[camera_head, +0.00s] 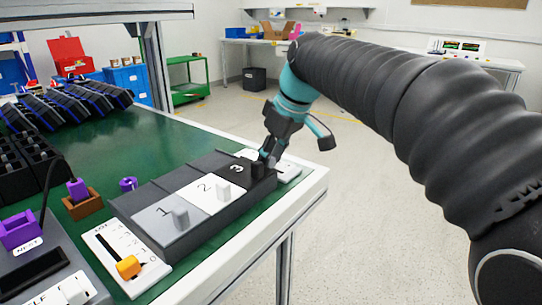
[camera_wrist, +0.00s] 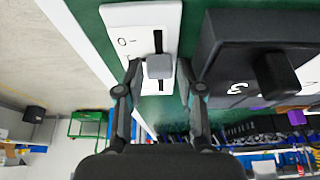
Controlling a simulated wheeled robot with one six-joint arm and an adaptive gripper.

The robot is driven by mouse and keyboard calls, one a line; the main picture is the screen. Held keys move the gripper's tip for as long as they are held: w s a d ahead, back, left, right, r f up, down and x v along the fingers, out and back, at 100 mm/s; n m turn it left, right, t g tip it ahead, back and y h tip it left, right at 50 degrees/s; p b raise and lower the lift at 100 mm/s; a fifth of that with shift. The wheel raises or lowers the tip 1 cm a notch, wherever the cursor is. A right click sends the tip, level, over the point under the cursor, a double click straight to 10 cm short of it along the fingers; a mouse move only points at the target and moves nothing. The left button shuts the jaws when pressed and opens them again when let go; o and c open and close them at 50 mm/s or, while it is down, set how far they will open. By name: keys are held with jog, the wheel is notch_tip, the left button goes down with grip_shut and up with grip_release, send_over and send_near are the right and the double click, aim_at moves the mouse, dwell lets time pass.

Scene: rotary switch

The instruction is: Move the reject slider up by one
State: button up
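A white slider plate (camera_wrist: 118,22) with a dark slot and a grey knob (camera_wrist: 160,67) lies at the top of the wrist view. In the head view this plate (camera_head: 290,172) is partly hidden behind my gripper, at the table's right edge. I cannot read a reject label on it. My gripper (camera_wrist: 160,72) points down with one fingertip on each side of the knob. It also shows in the head view (camera_head: 268,158). Whether the fingertips touch the knob or stand slightly apart is not clear.
A dark block with switches numbered 1, 2 and 3 (camera_head: 150,232) stands close beside the plate. A yellow-knobbed slider (camera_head: 128,266) is at the front left. Purple parts (camera_head: 78,188) and black bins (camera_head: 40,150) lie farther left. Open floor is to the right.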

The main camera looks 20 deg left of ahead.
grip_shut()
jog(key=shift+w+a+r+p, duration=0.15)
jog(key=shift+w+a+p, duration=0.05)
jog(key=shift+a+p, duration=0.3)
jog(key=shift+w+a+p, duration=0.3)
jog(key=shift+a+p, duration=0.15)
jog(key=shift+a, duration=0.25)
grip_release()
jog(key=v, duration=1.1)
jog(key=shift+s+d+r, duration=0.15)
jog(key=shift+d+r, duration=0.15)
